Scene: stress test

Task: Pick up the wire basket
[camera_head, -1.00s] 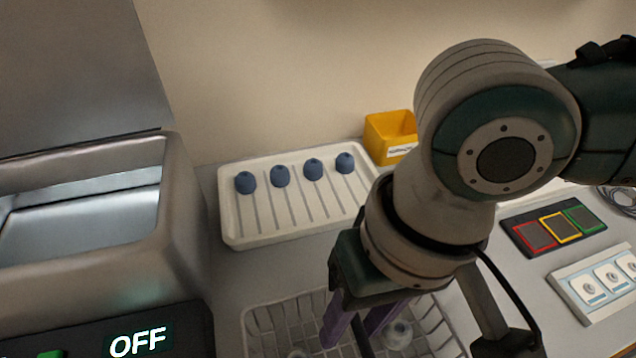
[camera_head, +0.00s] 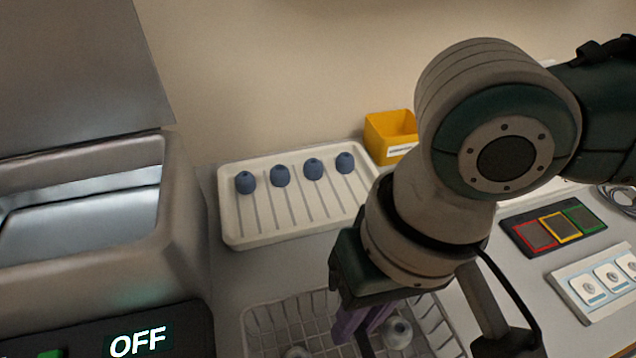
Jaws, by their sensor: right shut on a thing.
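The white wire basket (camera_head: 262,325) stands on the worktop at the bottom middle, its near part cut off by the frame's lower edge. Small pale round items (camera_head: 398,332) lie inside it. My right gripper (camera_head: 358,328) points down over the basket's middle. Its purple fingers are close together, shut on a dark bar of the basket between them. My wrist hides part of the basket's far right side. My left gripper is not in view.
A white ribbed tray (camera_head: 240,228) with several blue caps is behind the basket. A yellow bin (camera_head: 385,140) stands at the back. A metal machine (camera_head: 185,215) with an open lid and OFF display is left. Button panels (camera_head: 535,240) sit right.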

